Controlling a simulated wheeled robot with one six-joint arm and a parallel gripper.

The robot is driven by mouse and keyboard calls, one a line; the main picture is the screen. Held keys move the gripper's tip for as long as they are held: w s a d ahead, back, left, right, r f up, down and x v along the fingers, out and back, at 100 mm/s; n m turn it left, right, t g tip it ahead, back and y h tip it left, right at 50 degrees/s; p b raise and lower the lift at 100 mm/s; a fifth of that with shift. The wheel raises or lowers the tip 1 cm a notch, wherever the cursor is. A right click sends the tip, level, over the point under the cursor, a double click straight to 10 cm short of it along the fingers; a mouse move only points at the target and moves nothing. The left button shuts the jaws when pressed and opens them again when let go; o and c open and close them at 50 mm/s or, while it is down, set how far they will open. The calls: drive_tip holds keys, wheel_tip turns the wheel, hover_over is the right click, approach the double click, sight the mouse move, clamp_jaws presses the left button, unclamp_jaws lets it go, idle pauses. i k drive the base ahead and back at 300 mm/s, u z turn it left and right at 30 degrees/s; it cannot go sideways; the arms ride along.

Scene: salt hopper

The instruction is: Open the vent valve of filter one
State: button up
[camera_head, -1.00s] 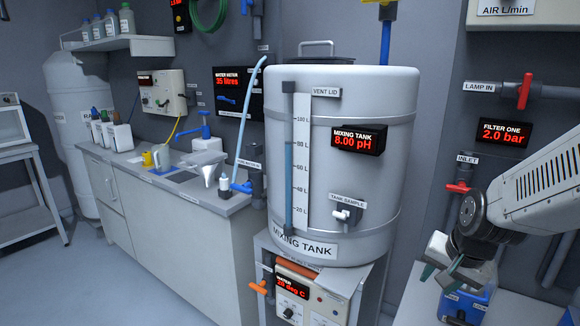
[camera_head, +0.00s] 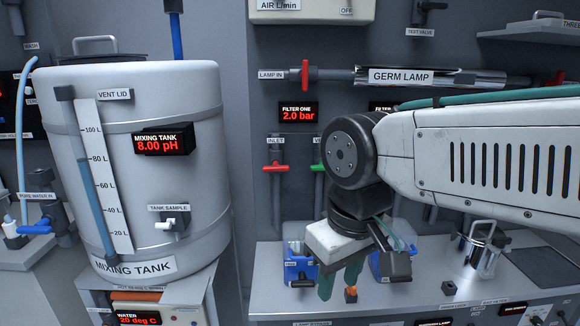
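The filter one display (camera_head: 298,112) reads 2.0 bar on the back wall. Below it are a red-handled valve (camera_head: 275,168) labelled INLET and a green handle (camera_head: 318,168) under a label beginning with V. My arm covers the rest of that label and the right part of the green handle. My gripper (camera_head: 341,282) points down over the counter, lower than the green handle and apart from it. Its two greenish fingers look apart, with nothing seen between them.
The mixing tank (camera_head: 190,100) stands at the left. The lamp-in valve (camera_head: 305,75) and germ lamp pipe run above. Blue-based units (camera_head: 300,270) stand on the counter (camera_head: 265,285) near my gripper, with a metal pot (camera_head: 482,250) further right.

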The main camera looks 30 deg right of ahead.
sight(320, 168)
drive_tip(key=z, duration=0.7)
drive_tip(key=k, duration=1.3)
drive_tip(key=u, duration=0.7)
drive_tip(key=i, duration=1.3)
drive_tip(key=z, duration=0.45)
